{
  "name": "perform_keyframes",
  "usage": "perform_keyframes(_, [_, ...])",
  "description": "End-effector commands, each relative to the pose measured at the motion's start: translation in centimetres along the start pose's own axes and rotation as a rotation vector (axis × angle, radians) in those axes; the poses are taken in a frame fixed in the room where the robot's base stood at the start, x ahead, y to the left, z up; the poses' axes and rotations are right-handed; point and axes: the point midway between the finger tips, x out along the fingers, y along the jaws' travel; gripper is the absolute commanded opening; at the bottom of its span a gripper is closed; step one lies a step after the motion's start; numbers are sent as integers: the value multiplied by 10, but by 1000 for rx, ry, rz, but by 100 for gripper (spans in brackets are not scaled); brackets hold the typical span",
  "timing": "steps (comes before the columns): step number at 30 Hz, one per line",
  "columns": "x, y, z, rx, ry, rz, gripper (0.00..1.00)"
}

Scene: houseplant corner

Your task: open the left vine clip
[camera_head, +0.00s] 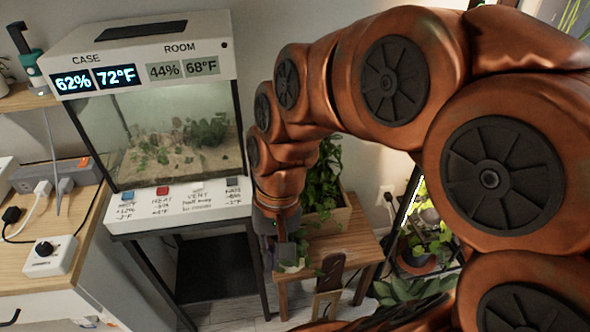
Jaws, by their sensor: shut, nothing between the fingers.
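My gripper (286,258) points down at the front left edge of a small wooden table (352,246). It is shut and empty, and my wrist hides part of it. A leafy vine (322,180) grows from a wooden planter (334,222) on that table, just behind and to the right of my gripper. Some pale-green leaves (296,266) show beside the fingers. A brown upright piece (331,272) stands at the table's front, right of my gripper. I cannot make out the left vine clip; it is too small or hidden behind my arm and gripper.
A glass terrarium (160,140) on a black stand is at the left, with a lit display and labelled buttons. A wooden counter (85,225) with plugs is far left. Potted plants (420,250) stand at the right. My arm covers much of the right side.

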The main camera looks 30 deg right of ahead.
Motion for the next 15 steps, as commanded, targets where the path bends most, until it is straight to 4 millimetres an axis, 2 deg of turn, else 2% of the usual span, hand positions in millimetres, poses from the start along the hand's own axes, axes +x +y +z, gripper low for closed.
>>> perform_keyframes(1, [3, -4, -15, 67, -5, -39, 0])
perform_keyframes(8, [-2, -13, -83, 400, -20, -230, 0])
perform_keyframes(11, [-4, -8, -114, 554, -36, -314, 0])
perform_keyframes(15, [-9, 8, -161, 778, -60, -437, 0])
